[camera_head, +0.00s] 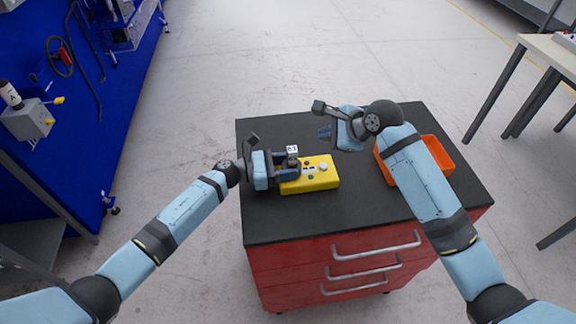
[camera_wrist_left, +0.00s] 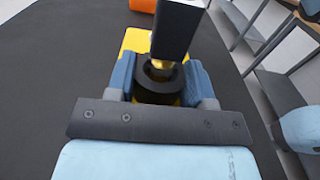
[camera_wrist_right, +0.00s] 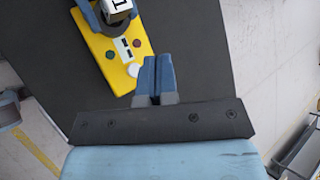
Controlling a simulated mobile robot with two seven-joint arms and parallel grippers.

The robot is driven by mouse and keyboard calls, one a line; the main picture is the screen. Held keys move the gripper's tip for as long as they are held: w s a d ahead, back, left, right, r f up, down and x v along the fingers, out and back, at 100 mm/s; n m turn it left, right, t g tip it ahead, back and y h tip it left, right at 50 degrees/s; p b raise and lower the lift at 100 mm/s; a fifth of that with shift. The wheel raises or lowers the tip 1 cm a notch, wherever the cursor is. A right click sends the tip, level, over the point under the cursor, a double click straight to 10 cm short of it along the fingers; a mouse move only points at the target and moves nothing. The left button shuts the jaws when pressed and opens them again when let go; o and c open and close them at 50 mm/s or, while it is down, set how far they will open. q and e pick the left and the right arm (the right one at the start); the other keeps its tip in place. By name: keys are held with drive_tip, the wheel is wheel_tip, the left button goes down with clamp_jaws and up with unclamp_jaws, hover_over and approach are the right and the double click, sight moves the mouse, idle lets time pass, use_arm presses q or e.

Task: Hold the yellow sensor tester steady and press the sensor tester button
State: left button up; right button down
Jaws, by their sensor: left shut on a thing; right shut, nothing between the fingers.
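The yellow sensor tester (camera_head: 325,182) lies flat on the black cart top. In the right wrist view, its face (camera_wrist_right: 97,45) shows a white round button (camera_wrist_right: 134,70), small red and green spots and dark-and-white slots. A block with a white marked face (camera_wrist_right: 118,6) stands at its far end, above a black round part (camera_wrist_left: 160,88) seen in the left wrist view. My left gripper (camera_head: 288,172) is shut around that black part of the tester. My right gripper (camera_head: 324,132) is shut and empty, above and beyond the tester; its fingertips (camera_wrist_right: 158,60) appear near the white button.
An orange tray (camera_head: 443,152) sits at the right of the black-topped red cart (camera_head: 370,215), partly behind my right arm. The cart top is clear in front of the tester. A blue workbench stands left and a pale table right.

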sight(323, 167)
drive_tip(key=shift+f, duration=4.3)
drive_tip(key=shift+f, duration=0.15)
drive_tip(key=shift+f, duration=0.3)
drive_tip(key=shift+r, duration=0.45)
drive_tip(key=shift+r, duration=3)
